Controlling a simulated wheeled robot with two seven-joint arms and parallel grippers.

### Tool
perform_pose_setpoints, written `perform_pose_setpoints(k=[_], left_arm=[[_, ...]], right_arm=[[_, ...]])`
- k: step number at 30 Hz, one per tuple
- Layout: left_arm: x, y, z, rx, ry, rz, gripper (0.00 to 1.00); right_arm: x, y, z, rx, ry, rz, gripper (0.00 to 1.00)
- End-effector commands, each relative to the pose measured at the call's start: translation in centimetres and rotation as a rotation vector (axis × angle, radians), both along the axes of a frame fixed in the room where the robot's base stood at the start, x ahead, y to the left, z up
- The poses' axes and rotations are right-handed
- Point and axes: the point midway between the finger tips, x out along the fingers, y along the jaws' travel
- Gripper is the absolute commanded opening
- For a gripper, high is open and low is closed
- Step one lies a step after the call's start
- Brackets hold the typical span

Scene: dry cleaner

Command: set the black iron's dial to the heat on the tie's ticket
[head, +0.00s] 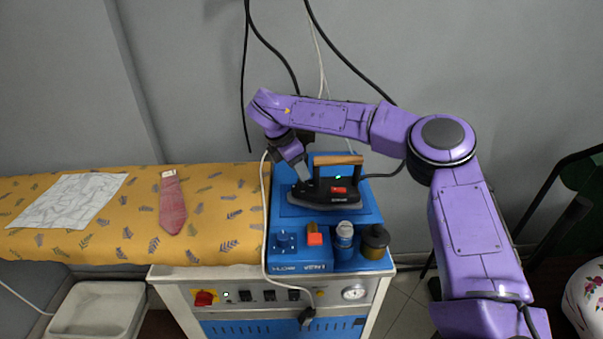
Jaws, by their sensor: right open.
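The black iron (345,200) with a pale wooden handle (338,160) stands on the blue top of the steam unit (372,206). A red mark and a small green light show on its body. I cannot make out the dial or its setting. My right gripper (304,175) reaches down from above at the iron's left end, close to it. Its jaws are open, and I cannot tell whether they touch the iron. The red tie (172,208) lies on the yellow patterned board, with a small pale ticket (168,174) at its top end. The ticket is too small to read. My left gripper is out of view.
A blue box with an orange switch (314,236), a blue-and-white bottle (344,234) and a dark jar (374,242) stand in front of the iron. A white hose (264,220) and black cables hang nearby. A white patterned cloth (68,201) lies on the ironing board (215,240).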

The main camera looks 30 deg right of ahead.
Motion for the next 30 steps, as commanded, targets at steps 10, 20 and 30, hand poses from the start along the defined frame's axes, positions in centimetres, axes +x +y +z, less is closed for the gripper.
perform_pose_setpoints(k=[10, 20, 30], left_arm=[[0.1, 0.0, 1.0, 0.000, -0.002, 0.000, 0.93], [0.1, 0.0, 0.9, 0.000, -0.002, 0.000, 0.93], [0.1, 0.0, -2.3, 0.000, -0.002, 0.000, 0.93]], right_arm=[[0.2, -1.8, -4.1, -0.002, 0.003, 0.000, 0.41], [0.2, -1.8, -4.2, -0.002, 0.002, 0.000, 0.02], [0.4, -1.8, -4.8, -0.003, 0.001, -0.181, 0.01]])
